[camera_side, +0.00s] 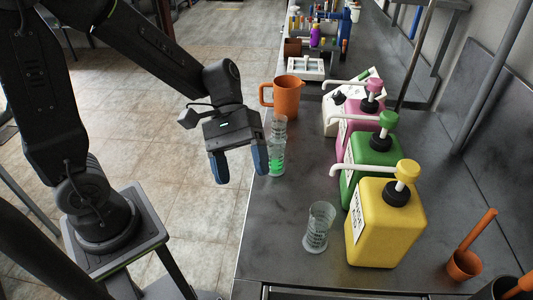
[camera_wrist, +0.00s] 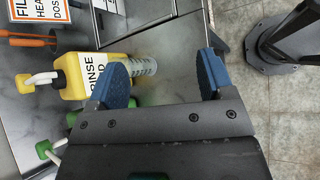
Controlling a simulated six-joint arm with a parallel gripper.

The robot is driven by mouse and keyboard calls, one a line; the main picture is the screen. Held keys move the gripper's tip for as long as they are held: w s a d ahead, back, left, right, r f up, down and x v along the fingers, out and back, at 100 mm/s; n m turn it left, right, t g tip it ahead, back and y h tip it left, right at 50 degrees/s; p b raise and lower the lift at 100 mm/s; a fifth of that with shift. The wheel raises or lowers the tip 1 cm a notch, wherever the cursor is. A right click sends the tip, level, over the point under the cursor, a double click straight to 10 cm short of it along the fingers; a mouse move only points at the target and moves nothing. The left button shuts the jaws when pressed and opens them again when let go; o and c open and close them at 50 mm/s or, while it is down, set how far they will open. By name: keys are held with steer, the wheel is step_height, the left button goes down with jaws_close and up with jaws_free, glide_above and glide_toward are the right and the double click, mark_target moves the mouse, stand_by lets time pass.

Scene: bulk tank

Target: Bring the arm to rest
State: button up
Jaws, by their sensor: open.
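My gripper (camera_side: 239,166) hangs in the air at the left edge of the bench, in front of the floor, with its two blue fingers apart and nothing between them. The fingers also show spread in the wrist view (camera_wrist: 165,75). In the side view, a clear graduated cylinder (camera_side: 277,158) with green liquid low in it stands on the bench just right of the fingers. I cannot tell whether the near finger touches it. In the wrist view, the space between the fingers shows bare bench.
Yellow (camera_side: 384,225), green (camera_side: 369,165) and pink (camera_side: 357,130) pump bottles stand in a row on the bench. A clear beaker (camera_side: 319,227) stands left of the yellow one. An orange jug (camera_side: 284,96) stands behind the cylinder. Open floor (camera_side: 140,120) lies left of the bench.

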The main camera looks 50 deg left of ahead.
steer(key=s+a+r+m+t+y, duration=0.4)
steer(key=a+r+m+t+y, duration=0.2)
steer(key=a+t+y, duration=0.3)
steer(key=shift+s+a+r+m+t, duration=0.15)
steer(key=shift+a+r+m+t, duration=0.15)
steer(key=shift+r, duration=0.55)
